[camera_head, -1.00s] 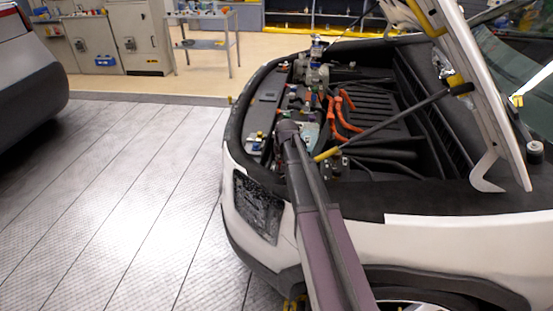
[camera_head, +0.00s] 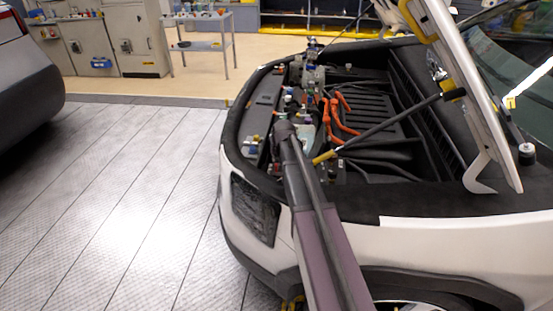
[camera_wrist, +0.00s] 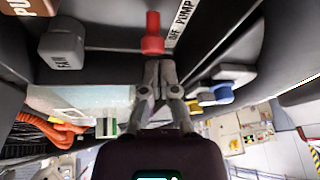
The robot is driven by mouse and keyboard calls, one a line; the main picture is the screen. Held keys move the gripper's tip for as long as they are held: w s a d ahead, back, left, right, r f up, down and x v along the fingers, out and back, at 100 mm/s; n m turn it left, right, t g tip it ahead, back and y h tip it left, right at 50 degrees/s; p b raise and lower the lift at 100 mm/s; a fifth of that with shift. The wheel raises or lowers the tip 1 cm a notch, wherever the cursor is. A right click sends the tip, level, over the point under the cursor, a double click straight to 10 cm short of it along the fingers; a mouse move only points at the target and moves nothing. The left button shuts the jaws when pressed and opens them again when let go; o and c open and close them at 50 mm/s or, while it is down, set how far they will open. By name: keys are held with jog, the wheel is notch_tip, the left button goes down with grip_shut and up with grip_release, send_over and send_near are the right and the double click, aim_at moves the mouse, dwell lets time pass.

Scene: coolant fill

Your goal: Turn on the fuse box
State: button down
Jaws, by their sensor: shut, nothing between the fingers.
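In the wrist view a red knob or switch (camera_wrist: 152,34) stands out from a dark panel, beside a white label (camera_wrist: 181,22) that seems to read "PUMP". My gripper (camera_wrist: 156,64) is shut and empty, its fingertips right at the red piece; whether they touch it I cannot tell. A grey block (camera_wrist: 62,45) marked "FAN" sits to the left. I cannot tell for sure which part is the fuse box. In the head view my arm reaches into the open engine bay (camera_head: 375,110), and my gripper is hidden there.
The car's raised hood (camera_head: 470,90) and a yellow-ended strut (camera_head: 385,130) are close to the right of my arm. Orange cables (camera_head: 335,115) run through the bay. A grey cabinet (camera_head: 135,40) and a metal table (camera_head: 205,45) stand at the back.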

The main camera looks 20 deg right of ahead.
jog(key=shift+r, duration=0.2)
dwell(0.4)
jog(key=w+p+v, duration=0.1)
jog(key=p+v, duration=0.8)
jog(key=shift+s+d+r+p, duration=0.2)
jog(key=shift+d+r+p, duration=0.1)
jog(key=shift+r, duration=0.25)
dwell(0.5)
jog(key=s+a+g, duration=0.1)
jog(key=s+a, duration=0.3)
jog(key=s, duration=0.4)
jog(key=s+a+f+n+g, duration=0.1)
jog(key=s+a, duration=0.3)
jog(key=s, duration=0.5)
jog(key=s+a+n+g, duration=0.1)
jog(key=s+a, duration=0.3)
jog(key=s, duration=0.5)
jog(key=shift+a+f+g, duration=0.25)
jog(key=shift+a+g, duration=0.15)
jog(key=shift+g, duration=0.4)
